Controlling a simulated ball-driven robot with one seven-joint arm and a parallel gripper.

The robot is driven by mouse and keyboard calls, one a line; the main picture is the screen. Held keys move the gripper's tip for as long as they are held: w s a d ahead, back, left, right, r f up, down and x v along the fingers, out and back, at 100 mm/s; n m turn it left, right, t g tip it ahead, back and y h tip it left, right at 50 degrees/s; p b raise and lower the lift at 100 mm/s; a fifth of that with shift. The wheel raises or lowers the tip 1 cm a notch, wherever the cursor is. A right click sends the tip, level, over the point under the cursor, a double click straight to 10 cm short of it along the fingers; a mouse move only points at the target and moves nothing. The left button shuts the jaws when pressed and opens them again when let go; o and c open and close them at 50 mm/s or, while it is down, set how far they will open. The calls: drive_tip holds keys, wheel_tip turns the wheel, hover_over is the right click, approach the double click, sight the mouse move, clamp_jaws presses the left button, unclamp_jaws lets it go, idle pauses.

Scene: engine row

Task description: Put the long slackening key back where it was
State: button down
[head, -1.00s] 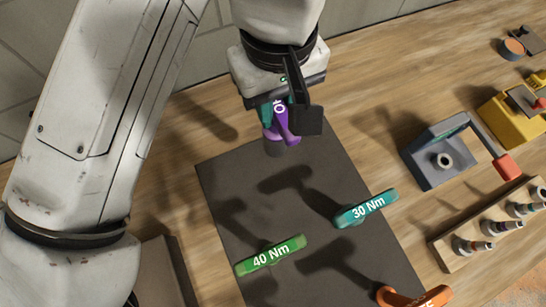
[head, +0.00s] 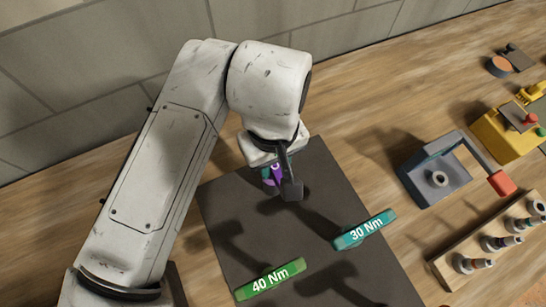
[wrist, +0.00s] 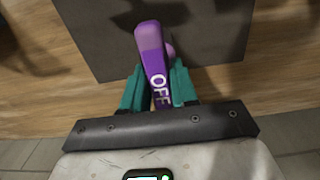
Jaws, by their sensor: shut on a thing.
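My gripper (head: 279,181) is shut on a purple key marked OFF (wrist: 155,62). In the wrist view the key lies between the teal fingers, and its purple end points away from my wrist over the dark mat. In the head view only a small purple part (head: 277,171) shows under my wrist; the rest is hidden. My gripper is over the upper part of the dark mat (head: 225,195). I cannot tell whether the key touches the mat.
A green 40 Nm key (head: 270,280) and a teal 30 Nm key (head: 364,230) stand over the mat's lower part. A grey fixture with a red-ended lever (head: 424,190), a wooden rack of sockets (head: 450,265) and a yellow device (head: 505,135) are at right.

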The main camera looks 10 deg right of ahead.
drive_tip(key=shift+f, duration=0.15)
drive_tip(key=c, duration=0.9)
unclamp_jaws()
drive_tip(key=shift+o, duration=0.2)
wheel_tip(320, 180, up, 12)
drive_tip(key=b, duration=0.1)
drive_tip(key=shift+r, duration=0.2)
